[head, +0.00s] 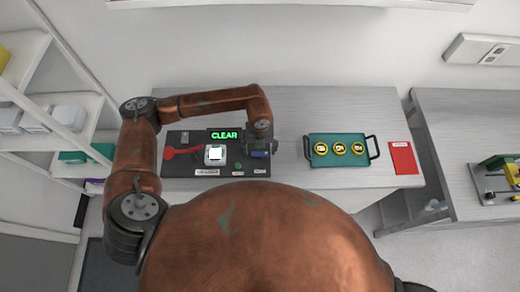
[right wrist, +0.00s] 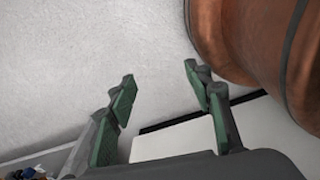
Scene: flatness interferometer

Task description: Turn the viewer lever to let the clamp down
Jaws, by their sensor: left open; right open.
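The viewer is a dark panel (head: 175,136) on the table, with a lit green CLEAR sign (head: 224,134) at its back. A red lever (head: 182,151) with a round end lies flat at the panel's left side, pointing left. My left gripper (head: 261,151) is open over the panel's right end, to the right of the window and apart from the lever. Its fingers are small and partly hidden. My right gripper (right wrist: 159,75) is open and empty, seen in the right wrist view against a pale surface.
A teal tray (head: 316,160) with dark handles holds three yellow-ringed discs (head: 340,149), right of the panel. A red card (head: 402,157) lies beside it. A second table (head: 450,130) bears a green and yellow device (head: 498,172). Shelves (head: 60,110) stand at left.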

